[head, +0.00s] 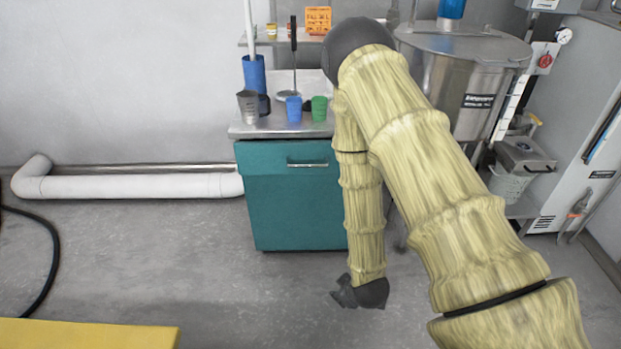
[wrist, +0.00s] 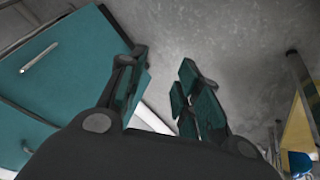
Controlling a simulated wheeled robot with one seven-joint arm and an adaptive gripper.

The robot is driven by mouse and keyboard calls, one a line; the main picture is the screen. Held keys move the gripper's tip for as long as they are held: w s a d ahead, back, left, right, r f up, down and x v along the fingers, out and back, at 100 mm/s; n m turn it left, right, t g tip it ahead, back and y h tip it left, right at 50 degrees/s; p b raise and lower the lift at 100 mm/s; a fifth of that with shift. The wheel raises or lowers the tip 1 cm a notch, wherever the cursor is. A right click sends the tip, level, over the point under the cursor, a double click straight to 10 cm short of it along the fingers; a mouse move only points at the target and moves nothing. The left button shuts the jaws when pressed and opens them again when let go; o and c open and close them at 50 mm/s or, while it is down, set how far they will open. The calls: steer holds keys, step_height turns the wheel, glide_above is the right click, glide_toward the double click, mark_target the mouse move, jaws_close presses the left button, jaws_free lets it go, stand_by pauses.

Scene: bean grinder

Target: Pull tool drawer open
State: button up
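The teal tool drawer (head: 270,160) is at the top of a low cabinet in the head view, with a thin metal handle (head: 307,165) across its front. Its front looks flush with the cabinet. In the wrist view, a teal panel with a metal handle (wrist: 38,58) fills the left.
Blue (head: 294,109) and green (head: 319,108) cups and a metal jug (head: 248,106) stand on the metal counter (head: 275,126). A steel vessel (head: 465,75) stands to the right. A white pipe (head: 130,187) runs along the left wall.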

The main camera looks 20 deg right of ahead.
steer(key=w+n+t+b, duration=0.3)
steer(key=w+b, duration=0.1)
steer(key=w, duration=0.6)
steer(key=n+t+y+b, duration=0.2)
steer(key=n+t+b, duration=0.5)
steer(key=n+b, duration=0.3)
glide_toward(308, 166)
steer(key=b+x, duration=0.1)
steer(key=x, duration=0.9)
steer(key=shift+w+f, duration=0.25)
steer(key=shift+w, duration=0.05)
steer(key=shift+d, duration=0.1)
jaws_close()
